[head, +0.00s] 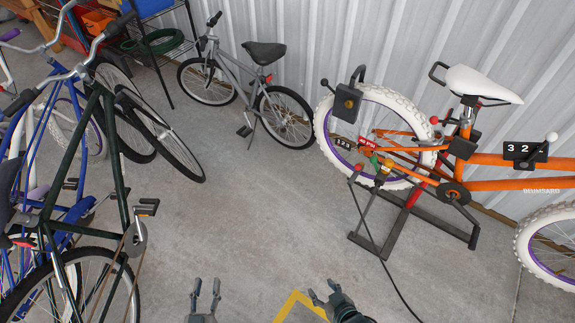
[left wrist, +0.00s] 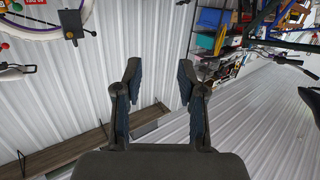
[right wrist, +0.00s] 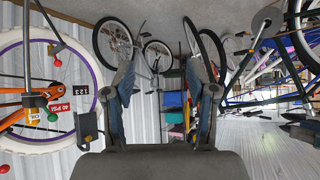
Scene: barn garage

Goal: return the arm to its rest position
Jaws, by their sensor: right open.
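My left gripper (head: 206,286) shows at the bottom edge of the head view, low over the concrete floor. Its two fingers stand apart with nothing between them, as the left wrist view (left wrist: 160,80) also shows. My right gripper (head: 323,290) is at the bottom edge too, to the right of the left one, over a yellow floor marking (head: 290,303). Its fingers are apart and empty, which the right wrist view (right wrist: 162,78) also shows. Neither gripper touches anything. Most of both arms is out of the head view.
An orange bike (head: 510,185) with a white-tyred wheel sits on a dark stand (head: 392,232) at right; a black cable (head: 380,258) runs down from it. A grey bike (head: 240,80) stands by the corrugated wall. Several bikes crowd the left. The middle floor is clear.

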